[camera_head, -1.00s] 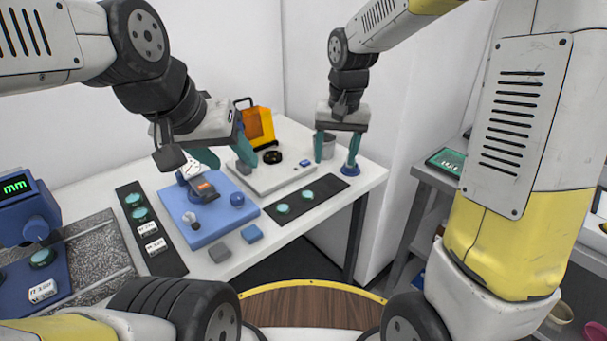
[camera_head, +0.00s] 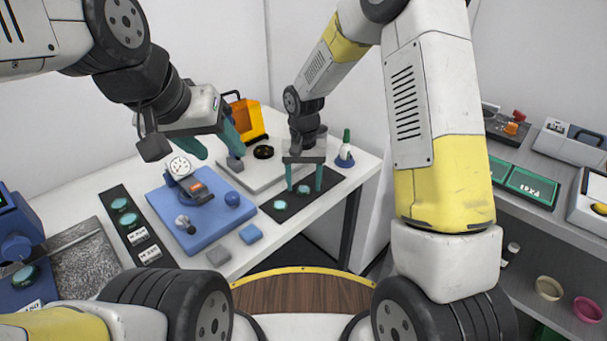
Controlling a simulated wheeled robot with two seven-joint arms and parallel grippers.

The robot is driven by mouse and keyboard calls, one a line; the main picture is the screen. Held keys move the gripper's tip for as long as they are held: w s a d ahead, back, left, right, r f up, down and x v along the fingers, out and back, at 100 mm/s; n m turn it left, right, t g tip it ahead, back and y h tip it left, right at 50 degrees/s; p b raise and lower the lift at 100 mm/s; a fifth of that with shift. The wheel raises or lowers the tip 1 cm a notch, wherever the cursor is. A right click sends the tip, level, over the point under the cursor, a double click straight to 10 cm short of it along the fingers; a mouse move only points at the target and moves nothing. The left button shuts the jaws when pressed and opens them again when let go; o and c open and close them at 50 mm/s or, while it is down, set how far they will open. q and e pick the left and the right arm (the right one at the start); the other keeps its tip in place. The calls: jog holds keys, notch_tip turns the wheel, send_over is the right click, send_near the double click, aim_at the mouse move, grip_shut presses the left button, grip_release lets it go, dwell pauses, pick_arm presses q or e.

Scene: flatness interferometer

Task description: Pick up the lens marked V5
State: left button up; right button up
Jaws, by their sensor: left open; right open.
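Two round teal lenses lie on the black mat (camera_head: 330,179) at the table's front right: a left lens (camera_head: 279,205) and a right lens (camera_head: 304,189). Two more, an upper lens (camera_head: 119,204) and a lower lens (camera_head: 128,219), lie on the black strip (camera_head: 168,258) at left. I cannot read a V5 mark on any. My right gripper (camera_head: 305,188) is open, pointing down over the mat; the right lens shows between its fingertips. I cannot tell its height above the mat. My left gripper (camera_head: 221,155) is open and empty above the blue gauge stand and the pale plate.
A blue gauge stand (camera_head: 215,218) with a dial stands mid-table. A pale plate (camera_head: 262,178) bears a black ring (camera_head: 264,152) and a grey block (camera_head: 235,164). A green-capped bottle (camera_head: 345,150) stands right of my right gripper. An orange case (camera_head: 246,120) is behind.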

jog(key=shift+f, duration=0.25)
grip_shut()
jog(key=shift+r, duration=0.15)
